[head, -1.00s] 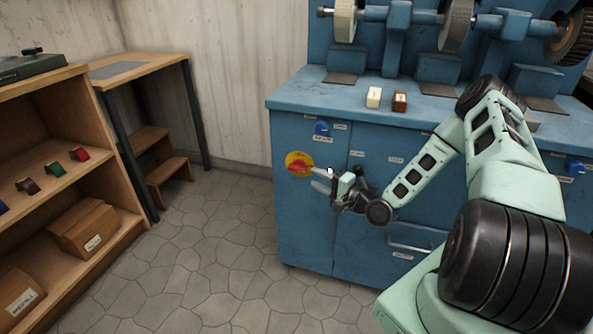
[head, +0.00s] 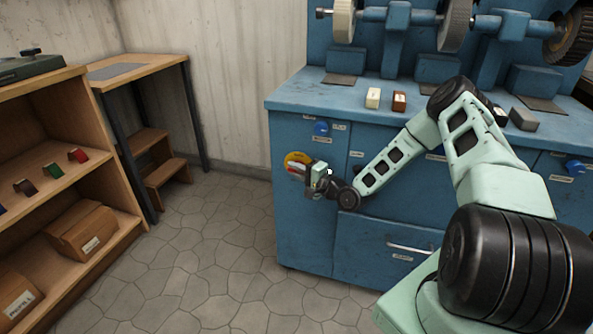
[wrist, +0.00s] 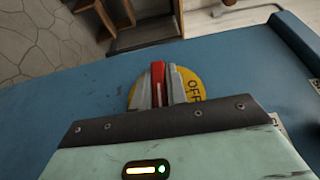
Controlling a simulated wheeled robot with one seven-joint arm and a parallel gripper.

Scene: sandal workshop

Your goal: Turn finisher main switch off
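The finisher main switch has a round yellow plate (head: 291,157) on the blue cabinet's front, at its left end. In the wrist view its yellow plate (wrist: 190,78) carries the word OFF at the right. Its red handle (wrist: 158,76) stands between the two grey fingers of my gripper (wrist: 159,88). The fingers lie close against both sides of the handle and appear shut on it. In the head view my gripper (head: 304,173) covers most of the switch, so the handle's setting cannot be read there.
The blue finisher cabinet (head: 308,235) has a blue knob (head: 321,128) above the switch and grinding wheels on top. A light block (head: 373,98) and a brown block (head: 399,101) lie on its top. A wooden shelf (head: 125,205) stands left. Floor between is clear.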

